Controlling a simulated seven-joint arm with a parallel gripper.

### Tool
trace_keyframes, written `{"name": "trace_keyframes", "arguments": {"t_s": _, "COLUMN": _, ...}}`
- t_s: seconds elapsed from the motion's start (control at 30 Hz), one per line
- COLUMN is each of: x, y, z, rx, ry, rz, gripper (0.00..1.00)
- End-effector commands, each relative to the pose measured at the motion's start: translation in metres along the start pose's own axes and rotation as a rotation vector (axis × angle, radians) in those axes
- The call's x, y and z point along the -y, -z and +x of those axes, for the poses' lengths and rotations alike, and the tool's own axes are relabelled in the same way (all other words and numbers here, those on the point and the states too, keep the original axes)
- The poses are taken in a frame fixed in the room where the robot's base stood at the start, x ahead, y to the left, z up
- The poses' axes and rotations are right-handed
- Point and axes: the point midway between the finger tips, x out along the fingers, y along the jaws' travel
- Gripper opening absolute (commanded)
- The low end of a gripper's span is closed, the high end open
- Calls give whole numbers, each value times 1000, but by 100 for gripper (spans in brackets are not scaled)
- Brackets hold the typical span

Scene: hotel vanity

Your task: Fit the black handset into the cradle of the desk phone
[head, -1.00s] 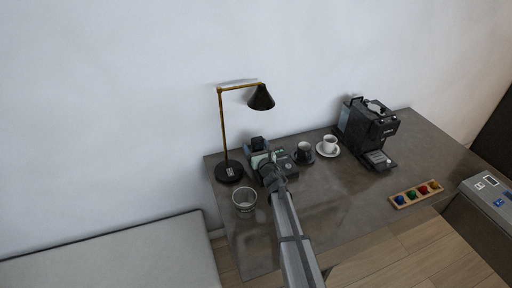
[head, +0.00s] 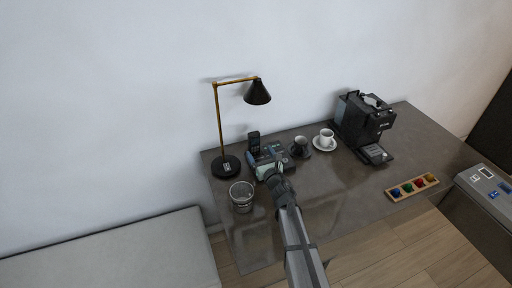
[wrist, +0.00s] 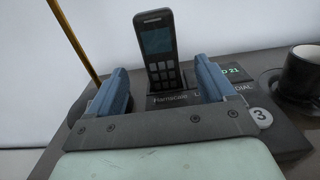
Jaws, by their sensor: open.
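The black handset (head: 254,141) stands upright at the back of the desk phone (head: 286,161), behind my gripper. In the wrist view the handset (wrist: 158,50) shows its screen and keys facing me, with its lower end in the cradle slot of the phone base (wrist: 286,134). How deep it sits is hard to tell. My gripper (wrist: 162,84) is open, with a blue-grey finger on each side and in front of the handset, apart from it. In the head view my gripper (head: 264,161) covers part of the phone.
A lamp (head: 228,166) stands left of the phone and a glass tumbler (head: 242,197) front left. A black cup (head: 300,146), a white cup (head: 326,137) and a coffee machine (head: 362,124) stand to the right. A capsule tray (head: 411,188) lies front right. The table's front middle is clear.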

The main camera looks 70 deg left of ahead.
Motion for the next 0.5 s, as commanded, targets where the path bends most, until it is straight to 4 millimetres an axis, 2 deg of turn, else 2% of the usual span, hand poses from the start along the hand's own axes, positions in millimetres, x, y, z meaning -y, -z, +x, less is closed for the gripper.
{"name": "trace_keyframes", "arguments": {"t_s": 0.03, "x": -1, "y": -1, "z": -13, "rx": 0, "ry": 1, "rz": 0, "gripper": 83}}
{"name": "trace_keyframes", "arguments": {"t_s": 0.2, "x": 0, "y": -1, "z": -28, "rx": 0, "ry": 1, "rz": 0, "gripper": 83}}
{"name": "trace_keyframes", "arguments": {"t_s": 0.5, "x": 0, "y": 0, "z": -30, "rx": 0, "ry": 0, "rz": 0, "gripper": 83}}
